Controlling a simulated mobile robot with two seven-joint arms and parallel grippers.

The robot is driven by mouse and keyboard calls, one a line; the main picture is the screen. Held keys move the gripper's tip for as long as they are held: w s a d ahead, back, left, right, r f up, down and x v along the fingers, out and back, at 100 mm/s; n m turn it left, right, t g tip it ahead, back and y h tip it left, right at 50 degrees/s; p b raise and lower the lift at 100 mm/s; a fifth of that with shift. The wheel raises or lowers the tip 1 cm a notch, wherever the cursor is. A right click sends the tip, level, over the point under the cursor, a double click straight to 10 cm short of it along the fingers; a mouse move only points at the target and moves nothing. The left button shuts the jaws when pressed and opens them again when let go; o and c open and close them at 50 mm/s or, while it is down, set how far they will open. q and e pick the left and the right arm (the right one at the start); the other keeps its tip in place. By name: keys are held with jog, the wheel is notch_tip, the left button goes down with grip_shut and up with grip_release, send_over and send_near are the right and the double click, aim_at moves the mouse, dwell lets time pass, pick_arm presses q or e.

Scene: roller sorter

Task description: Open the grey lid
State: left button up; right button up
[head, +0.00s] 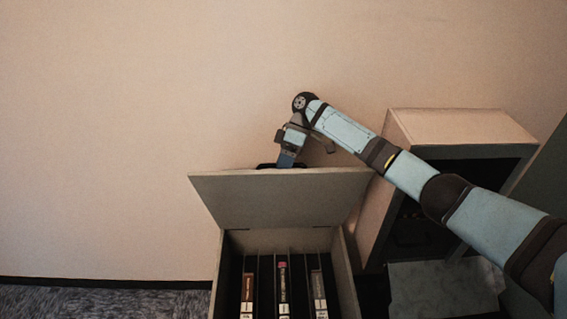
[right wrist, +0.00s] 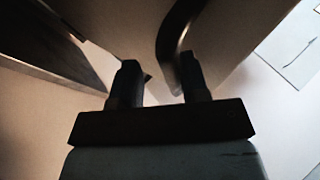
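The grey lid (head: 280,200) stands raised at the back edge of an open box (head: 347,275) in the head view. Its inner face shows, and its free edge is up. A dark handle (head: 266,166) shows just past that edge, partly hidden by the lid. My right gripper (head: 286,163) reaches down behind the lid's free edge, its fingertips mostly hidden there. In the right wrist view, the curved dark handle (right wrist: 172,45) comes down close to the right-hand finger of my right gripper (right wrist: 158,85). The fingers are apart, with a gap between them. My left gripper is not in view.
The box holds narrow slots with several upright book-like items (head: 283,285). A grey open-fronted cabinet (head: 460,127) stands close on the right, under my right arm. A plain wall is behind, with free room to the left of the box.

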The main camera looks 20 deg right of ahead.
notch_tip(320, 180, up, 20)
jog(key=shift+r, duration=0.2)
dwell(0.4)
jog(key=shift+s+f, duration=0.1)
jog(key=shift+s, duration=0.05)
dwell(0.3)
